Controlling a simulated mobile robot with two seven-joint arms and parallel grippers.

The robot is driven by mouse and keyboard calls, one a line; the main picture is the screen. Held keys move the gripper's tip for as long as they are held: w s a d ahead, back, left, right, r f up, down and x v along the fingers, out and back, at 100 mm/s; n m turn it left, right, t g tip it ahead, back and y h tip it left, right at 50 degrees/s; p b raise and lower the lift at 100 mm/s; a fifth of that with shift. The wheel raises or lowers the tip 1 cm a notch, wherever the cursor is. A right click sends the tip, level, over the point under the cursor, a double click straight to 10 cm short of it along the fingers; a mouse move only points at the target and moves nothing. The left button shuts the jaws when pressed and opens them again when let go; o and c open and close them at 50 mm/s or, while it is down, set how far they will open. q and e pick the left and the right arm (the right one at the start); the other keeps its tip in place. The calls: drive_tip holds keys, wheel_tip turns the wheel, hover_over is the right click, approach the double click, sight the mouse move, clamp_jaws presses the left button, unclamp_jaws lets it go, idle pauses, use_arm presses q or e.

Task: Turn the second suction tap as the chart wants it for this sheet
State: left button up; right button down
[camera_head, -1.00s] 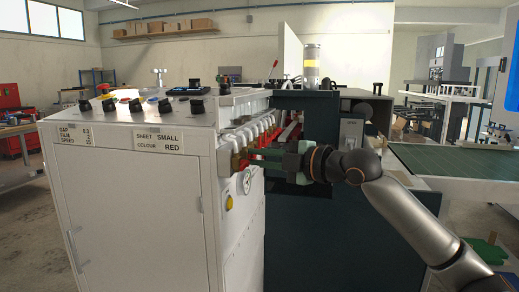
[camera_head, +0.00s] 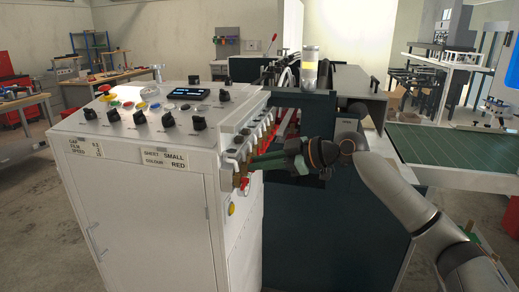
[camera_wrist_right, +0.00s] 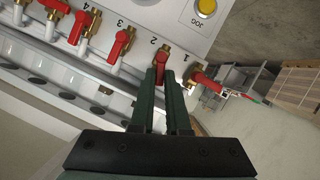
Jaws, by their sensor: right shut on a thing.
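The second suction tap (camera_wrist_right: 163,49), marked 2, has a brass body and a red handle in the right wrist view. My right gripper (camera_wrist_right: 167,75) is shut on that handle, which shows between its dark green fingers. In the head view my right gripper (camera_head: 254,164) reaches the row of taps on the white cabinet's side from the right. Tap 1 (camera_wrist_right: 206,82) has its red handle slanting down-right. Taps 3 (camera_wrist_right: 121,44) and 4 (camera_wrist_right: 80,26) have handles slanting down-left. My left gripper is out of view.
The white cabinet (camera_head: 150,230) carries knobs, coloured buttons and a small display (camera_head: 189,94) on top. A yellow JOG button (camera_wrist_right: 206,8) is near tap 1. A dark machine body (camera_head: 320,230) stands behind the taps. A green conveyor (camera_head: 450,148) lies at right.

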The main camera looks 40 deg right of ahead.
drive_tip(key=m+p, duration=0.1)
drive_tip(key=m+g+y+p, duration=0.1)
drive_tip(key=shift+w+d+r+p, duration=0.25)
drive_tip(key=shift+w+d+p, duration=0.05)
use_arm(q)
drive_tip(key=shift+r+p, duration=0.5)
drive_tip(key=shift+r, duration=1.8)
use_arm(e)
drive_tip(key=shift+w+d+f+m+g, duration=0.1)
drive_tip(key=shift+d+f+m+g, duration=0.05)
drive_tip(key=shift+m+g, duration=0.2)
drive_tip(key=c, duration=0.9)
unclamp_jaws()
use_arm(q)
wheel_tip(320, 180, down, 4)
drive_tip(key=b, duration=0.4)
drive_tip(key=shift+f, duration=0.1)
use_arm(e)
drive_tip(key=v, duration=1.2)
drive_tip(key=shift+d, duration=0.3)
